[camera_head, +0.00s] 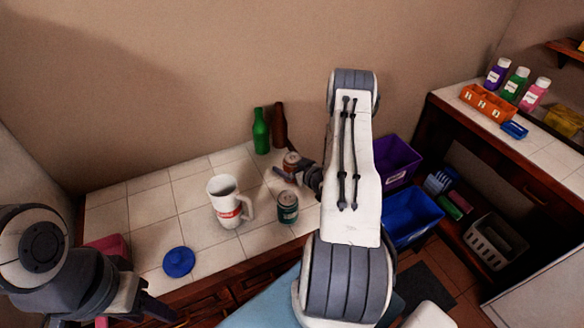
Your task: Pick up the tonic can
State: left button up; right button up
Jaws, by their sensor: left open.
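Two cans stand on the white tiled counter (150,206): a dark teal can (288,208) near the front edge, and a brownish-red can (291,161) behind it. Their labels are too small to read, so I cannot tell which is the tonic can. My right arm reaches over from the bottom middle, and its gripper (292,177) is right by the brownish-red can and behind the teal one. Its fingers are partly hidden, so I cannot tell whether it touches or holds a can. My left gripper (146,308) is open and empty at the lower left, off the counter's front edge.
A white mug (224,203) stands left of the teal can. A green bottle (261,131) and a brown bottle (279,126) stand behind, near the wall. A blue disc (179,262) lies at the front left. Purple (396,160) and blue (409,217) bins are right of my right arm.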

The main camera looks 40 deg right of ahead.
jog(key=shift+w+f, duration=0.1)
jog(key=shift+c, duration=0.3)
jog(key=c, duration=1.3)
jog(key=shift+r, duration=0.2)
